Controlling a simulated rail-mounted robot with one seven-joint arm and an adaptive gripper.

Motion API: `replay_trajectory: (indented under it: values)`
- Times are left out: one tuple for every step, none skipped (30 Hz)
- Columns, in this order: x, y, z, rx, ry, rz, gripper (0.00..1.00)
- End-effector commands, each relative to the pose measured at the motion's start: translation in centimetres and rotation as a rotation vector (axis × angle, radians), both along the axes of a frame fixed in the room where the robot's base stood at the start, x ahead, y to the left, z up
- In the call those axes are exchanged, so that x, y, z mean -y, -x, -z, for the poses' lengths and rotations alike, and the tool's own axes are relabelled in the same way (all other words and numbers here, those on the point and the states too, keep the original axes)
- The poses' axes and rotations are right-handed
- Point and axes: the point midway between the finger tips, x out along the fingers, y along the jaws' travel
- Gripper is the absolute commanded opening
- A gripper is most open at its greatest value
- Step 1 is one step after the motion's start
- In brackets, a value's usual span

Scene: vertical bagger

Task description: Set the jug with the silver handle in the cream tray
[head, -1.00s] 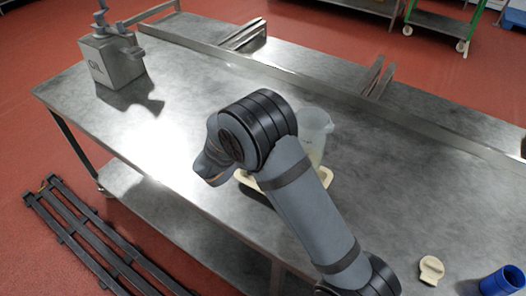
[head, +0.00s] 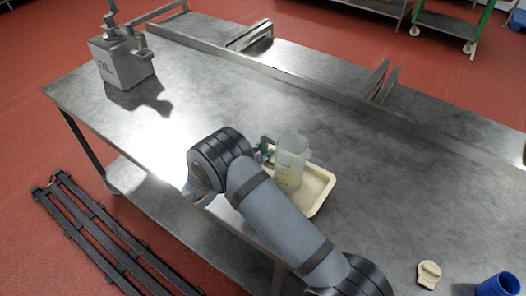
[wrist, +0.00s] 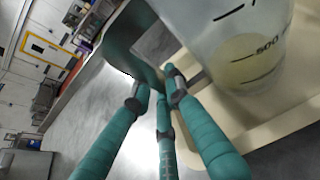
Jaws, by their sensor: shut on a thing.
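The clear jug (head: 291,158) has measuring marks and pale yellow contents low inside. It looks upright over the left part of the cream tray (head: 325,192); I cannot tell whether its base touches the tray floor. My gripper (head: 265,151) is at the jug's left side, shut on its handle. My arm hides the tray's left front part in the head view.
A metal oil can (head: 122,62) stands at the far left of the steel table (head: 190,100). A cream stopper-like piece (head: 428,274) and a blue cup (head: 500,283) are at the lower right. Metal rails cross the back.

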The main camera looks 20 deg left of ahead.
Motion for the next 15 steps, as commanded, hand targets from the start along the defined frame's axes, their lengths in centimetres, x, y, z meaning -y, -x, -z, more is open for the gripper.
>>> replay_trajectory:
  values:
    - [0.00,-0.01,0.02,0.001,0.000,0.000,0.00]
    - [0.00,-0.01,0.10,0.001,0.000,0.000,0.00]
    - [0.00,-0.01,0.26,0.001,0.000,0.000,0.00]
    - [0.00,-0.01,0.39,0.001,0.001,0.000,0.00]
    - [-0.01,0.00,0.49,0.001,0.000,0.000,0.00]
    - [0.00,0.01,0.43,0.000,0.000,0.000,0.16]
    - [0.01,0.01,0.38,0.000,0.001,0.000,0.18]
    - [0.01,0.00,0.37,0.000,0.001,0.000,0.20]
    - [0.01,0.00,0.37,0.000,0.001,0.000,0.22]
    - [0.02,0.01,0.37,0.000,0.001,0.000,0.24]
    - [0.02,0.00,0.36,0.000,0.001,0.000,0.25]
    - [0.02,0.00,0.36,0.000,0.001,0.000,0.28]
    - [0.02,0.00,0.36,0.000,0.001,0.000,0.30]
    - [0.02,0.00,0.36,0.000,0.001,0.000,0.31]
    - [0.02,0.00,0.35,0.000,0.001,0.000,0.34]
